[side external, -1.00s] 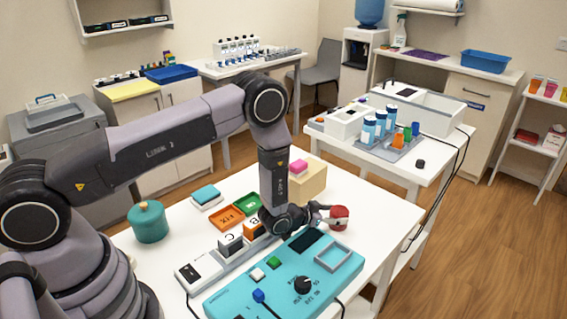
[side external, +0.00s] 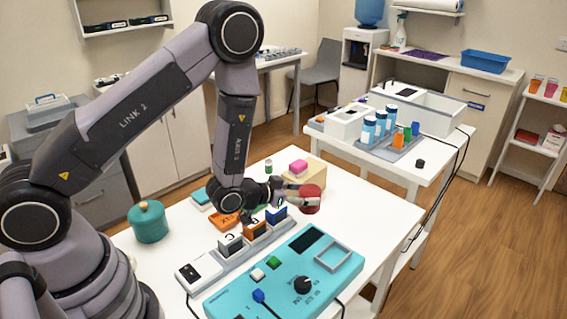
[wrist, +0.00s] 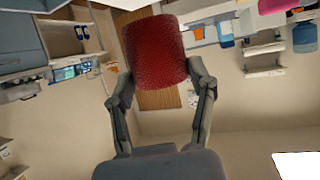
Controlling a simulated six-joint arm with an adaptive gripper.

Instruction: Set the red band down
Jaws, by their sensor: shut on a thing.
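The red band (side external: 309,201) is at the right end of my gripper (side external: 301,199) in the side view, above the white table near the tan block. In the wrist view the red band (wrist: 154,52) shows as a dark red, textured cylinder between the two fingertips. My gripper (wrist: 159,85) is shut on it, one finger on each side. In the side view the arm reaches out level to the right, and I cannot tell whether the band's underside touches anything.
A tan block (side external: 306,174) with a pink piece (side external: 298,166) stands just behind the band. A teal panel (side external: 285,277) with a knob lies in front, beside a grey rack (side external: 232,258) of lettered blocks. A teal pot (side external: 149,221) stands left. The table's right part is clear.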

